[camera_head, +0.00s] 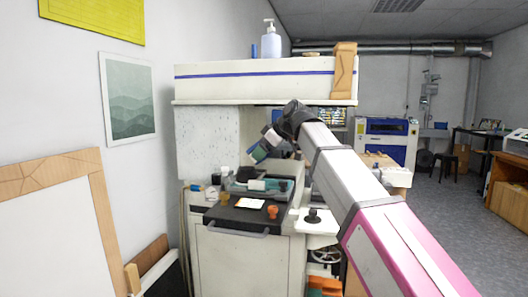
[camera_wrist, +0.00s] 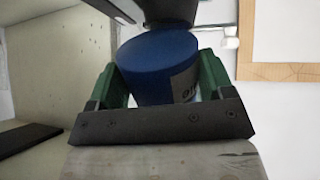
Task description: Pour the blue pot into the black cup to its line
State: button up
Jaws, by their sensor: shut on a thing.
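In the head view my gripper (camera_head: 261,150) is tilted, in the air above the worktop of the printer. The pot is too small to make out clearly there, and its contents are hidden. I cannot tell for sure which dark item is the black cup. A small black object (camera_head: 314,215) stands on a white plate at the right, and other dark shapes lie around the tray.
The printer's overhanging upper housing (camera_head: 265,83) is close above my gripper. Below are a grey-green tray (camera_head: 238,188), a white card (camera_head: 250,203), an orange knob (camera_head: 272,211) and small bottles (camera_head: 224,175). A wooden-framed board (camera_head: 60,170) leans at the left.

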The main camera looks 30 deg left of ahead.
jog(key=shift+a+h, duration=0.2)
jog(key=shift+h, duration=0.1)
jog(key=shift+a+h, duration=0.1)
jog(key=shift+h, duration=0.5)
dwell(0.8)
